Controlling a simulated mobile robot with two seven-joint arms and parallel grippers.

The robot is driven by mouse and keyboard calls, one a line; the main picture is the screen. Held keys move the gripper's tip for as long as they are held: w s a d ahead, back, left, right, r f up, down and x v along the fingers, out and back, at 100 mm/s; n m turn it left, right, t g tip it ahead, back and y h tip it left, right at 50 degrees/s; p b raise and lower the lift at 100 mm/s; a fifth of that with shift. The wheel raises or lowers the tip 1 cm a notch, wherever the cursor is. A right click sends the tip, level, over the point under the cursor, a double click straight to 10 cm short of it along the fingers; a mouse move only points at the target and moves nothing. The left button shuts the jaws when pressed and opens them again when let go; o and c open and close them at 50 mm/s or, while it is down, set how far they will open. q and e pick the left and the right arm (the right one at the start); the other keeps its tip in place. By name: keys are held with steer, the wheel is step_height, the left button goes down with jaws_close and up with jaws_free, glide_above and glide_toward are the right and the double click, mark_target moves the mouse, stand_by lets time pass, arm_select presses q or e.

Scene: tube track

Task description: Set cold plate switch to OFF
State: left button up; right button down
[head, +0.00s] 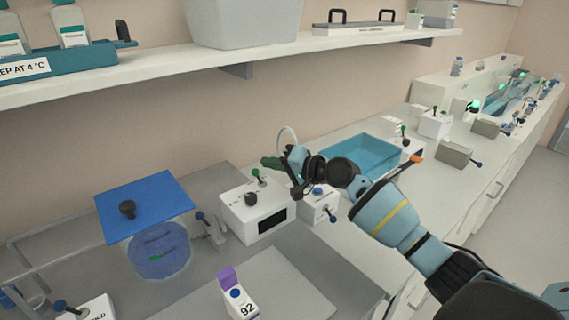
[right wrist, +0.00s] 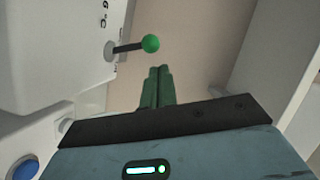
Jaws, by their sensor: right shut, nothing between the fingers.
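A white box (head: 97,309) at the lower left edge of the head view has a partly cut-off label ending in "LD" and a lever with a dark blue ball (head: 60,305). A white unit (head: 238,220) with a black knob and dark display stands mid-view. A lever with a green ball (head: 256,172) rises from its back; a green-ball lever (right wrist: 150,44) on a white housing also shows in the right wrist view. My right gripper (head: 268,162) is shut and empty, its green fingertips (right wrist: 160,70) just beside that ball, apart from it in the picture. My left gripper is out of view.
A blue-lidded clear vessel (head: 160,260) stands to the left of the unit. A small white box (head: 318,205) with a blue button and lever and a teal tray (head: 360,157) stand to the right. A shelf (head: 200,65) runs above.

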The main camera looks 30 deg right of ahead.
steer(key=v, duration=0.7)
steer(key=shift+s+d, duration=0.2)
steer(key=shift+s, duration=0.2)
steer(key=shift+f, duration=0.1)
